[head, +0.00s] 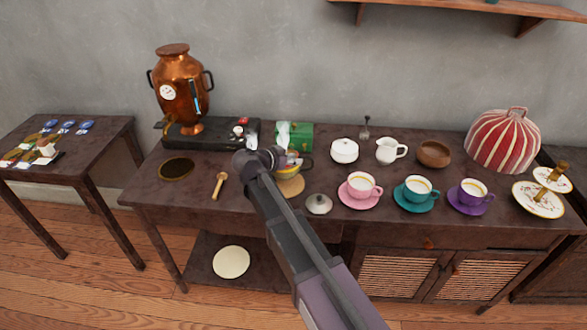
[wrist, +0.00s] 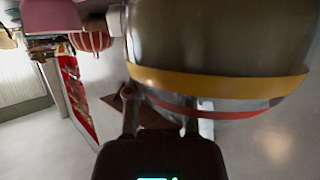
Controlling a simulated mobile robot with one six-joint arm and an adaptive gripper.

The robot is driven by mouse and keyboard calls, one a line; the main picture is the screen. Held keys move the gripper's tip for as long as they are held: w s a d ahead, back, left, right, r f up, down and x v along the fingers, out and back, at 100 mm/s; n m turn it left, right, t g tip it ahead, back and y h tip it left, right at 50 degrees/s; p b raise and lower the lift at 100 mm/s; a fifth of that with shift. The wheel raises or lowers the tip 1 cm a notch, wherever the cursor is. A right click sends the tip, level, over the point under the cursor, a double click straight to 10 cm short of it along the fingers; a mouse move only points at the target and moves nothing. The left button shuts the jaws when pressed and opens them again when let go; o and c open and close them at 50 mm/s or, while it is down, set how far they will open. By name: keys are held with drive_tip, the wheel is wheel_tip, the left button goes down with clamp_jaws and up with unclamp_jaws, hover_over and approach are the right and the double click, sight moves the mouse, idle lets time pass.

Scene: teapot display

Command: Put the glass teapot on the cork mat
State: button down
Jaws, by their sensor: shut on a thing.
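The glass teapot (head: 291,166), dark with a yellow band, shows partly behind my gripper (head: 277,156) in the head view. In the wrist view the teapot (wrist: 215,45) fills the upper right, large and close, with yellow and red bands. My gripper (wrist: 160,105) is shut on it; the exact grip point is hard to make out.
A grey lid (head: 319,205) and a pink cup (head: 361,186) stand right of the mat. A green box (head: 296,136) and a white sugar bowl (head: 344,150) are behind. A copper samovar (head: 182,90) and a wooden spoon (head: 218,187) are to the left.

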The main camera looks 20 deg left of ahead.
sight(293, 168)
idle(0.3)
drive_tip(key=shift+f+b, duration=1.75)
drive_tip(key=shift+f, duration=0.15)
drive_tip(key=shift+c, duration=2.3)
unclamp_jaws()
drive_tip(key=shift+r, duration=0.2)
drive_tip(key=shift+s+a+r+p, duration=0.25)
drive_tip(key=shift+s+r+p, duration=0.15)
drive_tip(key=shift+s, duration=0.1)
drive_tip(key=p+v, duration=0.4)
drive_tip(key=v, duration=0.6)
drive_tip(key=shift+s+a, duration=0.2)
drive_tip(key=shift+s, duration=0.1)
